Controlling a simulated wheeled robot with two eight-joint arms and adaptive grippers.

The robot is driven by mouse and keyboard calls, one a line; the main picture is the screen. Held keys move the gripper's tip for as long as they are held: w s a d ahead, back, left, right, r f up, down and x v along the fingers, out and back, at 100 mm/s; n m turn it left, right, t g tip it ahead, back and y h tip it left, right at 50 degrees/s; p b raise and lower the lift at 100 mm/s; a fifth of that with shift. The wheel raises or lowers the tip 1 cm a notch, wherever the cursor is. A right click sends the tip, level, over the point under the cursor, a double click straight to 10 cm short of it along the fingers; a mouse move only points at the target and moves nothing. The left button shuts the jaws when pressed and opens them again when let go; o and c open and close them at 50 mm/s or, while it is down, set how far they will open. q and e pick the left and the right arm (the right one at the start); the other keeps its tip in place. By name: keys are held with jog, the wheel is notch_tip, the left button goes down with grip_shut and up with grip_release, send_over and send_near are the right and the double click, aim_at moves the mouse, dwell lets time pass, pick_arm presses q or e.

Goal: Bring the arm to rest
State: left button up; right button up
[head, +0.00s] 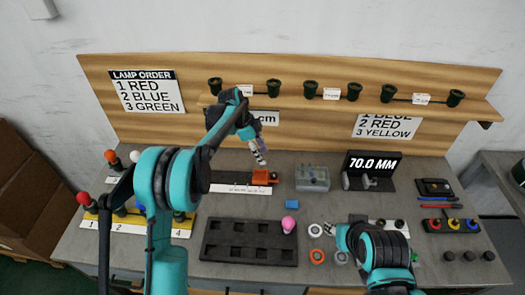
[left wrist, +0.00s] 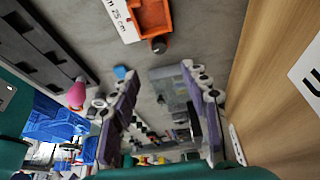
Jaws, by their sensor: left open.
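My left arm comes in from the left in the head view and reaches over the table. Its gripper (head: 260,157) hangs in the air between the back shelf and the table, above and behind the orange block (head: 264,177). In the left wrist view the two fingers of my left gripper (left wrist: 160,75) stand apart with nothing held between them. The orange block (left wrist: 154,18) shows there beyond the fingers at the top. My right arm (head: 380,255) is folded at the lower right of the head view, and I cannot make out its gripper.
A shelf (head: 400,97) with dark cups runs behind the left gripper. Ball-topped posts stand at left.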

pick_arm(q)
jog(key=s+a+r+n+t+y, duration=0.1)
jog(key=s+a+r+n+t, duration=0.2)
jog(key=s+r, duration=0.35)
jog(key=s+a+r+n+y, duration=0.1)
jog(key=s+a+r+n, duration=0.4)
jog(key=s, duration=0.3)
jog(key=s+a+f+n+t+y, duration=0.1)
jog(key=s+a+n+t, duration=0.1)
jog(key=s+n, duration=0.3)
jog(key=s+a+f+n+t+y, duration=0.1)
jog(key=s+n, duration=0.4)
jog(key=s, duration=0.8)
jog(key=shift+s+a+f+t+y, duration=0.25)
jog(key=shift+a+f+t, duration=0.45)
jog(key=shift+a, duration=0.35)
